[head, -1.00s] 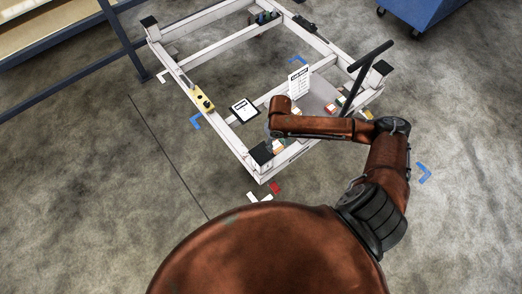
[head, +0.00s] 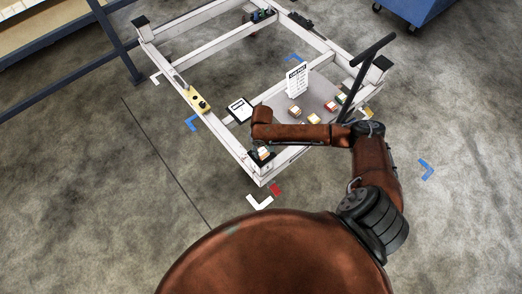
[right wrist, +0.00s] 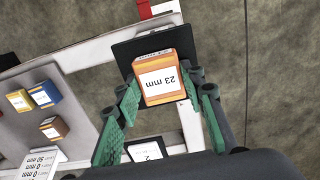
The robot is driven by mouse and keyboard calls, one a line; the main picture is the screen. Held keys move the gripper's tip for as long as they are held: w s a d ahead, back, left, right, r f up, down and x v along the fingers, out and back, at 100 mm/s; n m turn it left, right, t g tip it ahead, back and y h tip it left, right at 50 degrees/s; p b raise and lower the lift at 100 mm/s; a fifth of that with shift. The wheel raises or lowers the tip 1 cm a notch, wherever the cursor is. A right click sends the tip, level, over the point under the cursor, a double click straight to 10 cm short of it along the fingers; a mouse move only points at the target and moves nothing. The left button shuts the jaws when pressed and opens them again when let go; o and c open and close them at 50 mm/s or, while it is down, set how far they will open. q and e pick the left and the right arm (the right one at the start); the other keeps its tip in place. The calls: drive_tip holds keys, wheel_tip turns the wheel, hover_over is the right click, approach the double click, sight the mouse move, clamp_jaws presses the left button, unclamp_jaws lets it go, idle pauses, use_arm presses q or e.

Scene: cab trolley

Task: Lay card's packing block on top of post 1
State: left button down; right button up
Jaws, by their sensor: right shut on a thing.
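My right gripper (right wrist: 164,88) is shut on an orange block (right wrist: 165,62) with a white label reading 23 mm; its green fingers are on both sides of it. The block also shows in the head view (head: 264,152). It is over the black top pad (right wrist: 126,52) of the trolley's near corner post (head: 262,171). Whether block and pad touch, I cannot tell. No readable number confirms that this is post 1. The white card (head: 297,81) stands on the trolley; its list is partly visible in the right wrist view (right wrist: 40,165). My left gripper is out of view.
A grey board (head: 318,92) on the trolley carries several other coloured blocks. A black T-handle (head: 365,68) rises near my right arm. A yellow box (head: 198,102) sits on the left rail, with a black-framed sign (head: 239,110) nearby.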

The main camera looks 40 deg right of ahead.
sight(262, 151)
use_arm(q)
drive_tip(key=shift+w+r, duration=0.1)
use_arm(e)
drive_tip(key=o, duration=1.2)
drive_tip(key=shift+c, duration=0.2)
use_arm(q)
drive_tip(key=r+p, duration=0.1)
drive_tip(key=p, duration=0.1)
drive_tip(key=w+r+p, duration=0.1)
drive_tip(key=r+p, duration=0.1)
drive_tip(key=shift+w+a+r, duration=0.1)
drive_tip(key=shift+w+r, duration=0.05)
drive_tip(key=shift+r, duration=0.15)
use_arm(e)
wheel_tip(262, 151, up, 12)
